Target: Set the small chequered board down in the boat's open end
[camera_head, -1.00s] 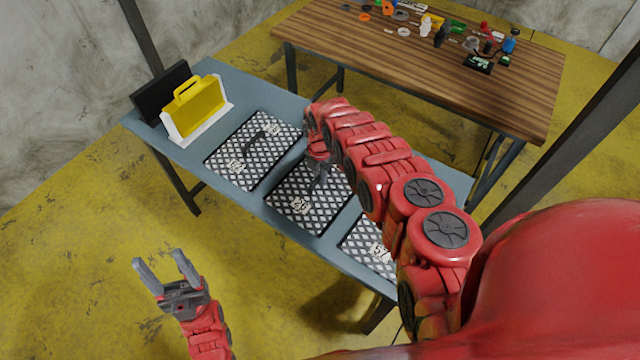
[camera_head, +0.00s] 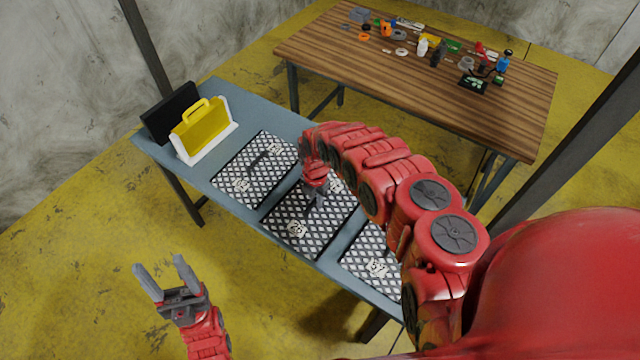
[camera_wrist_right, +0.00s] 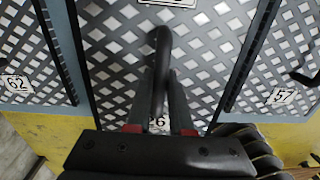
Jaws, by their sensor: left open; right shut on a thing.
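Three black-and-white chequered boards lie side by side on the blue-grey table: a left one (camera_head: 250,180), a middle one (camera_head: 300,232) and a right one (camera_head: 362,262). Each bears a white number tag. My right gripper (camera_wrist_right: 160,75) is shut on the dark handle (camera_wrist_right: 162,45) of the middle board. I cannot tell whether that board is lifted off the table. In the right wrist view the fingers partly cover its tag. My right arm hides part of the right board. My left gripper (camera_head: 160,274) is open and empty over the floor. I see no boat.
A yellow case (camera_head: 200,130) in a white holder and a black panel (camera_head: 168,112) stand at the blue-grey table's (camera_head: 150,148) left end. A wooden workbench (camera_head: 420,90) with many small parts stands behind. The yellow floor (camera_head: 90,260) at left is clear.

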